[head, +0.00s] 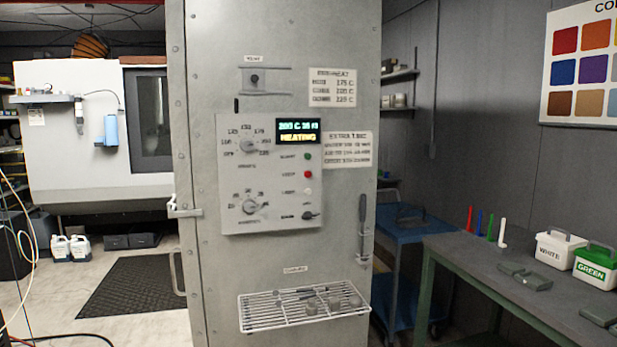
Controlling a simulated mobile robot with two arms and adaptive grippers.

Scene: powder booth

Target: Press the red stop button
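The red stop button (308,174) is a small round red knob on the right side of a light grey control panel (232,190). The panel is on the front of a tall grey metal cabinet (215,60). A green button (307,156) sits just above the red one and a pale button (307,190) just below. A lit display (298,132) above them reads a temperature and "HEATING". Two dials (250,146) are on the panel's left half. Neither of my grippers shows in the head view.
A wire rack (250,318) with small grey parts sticks out low on the cabinet. A vertical handle (362,225) is on its right side. A green-framed table (450,250) with tubs stands at right, a blue cart (410,232) behind it. Floor is open at left, with a dark mat (130,288).

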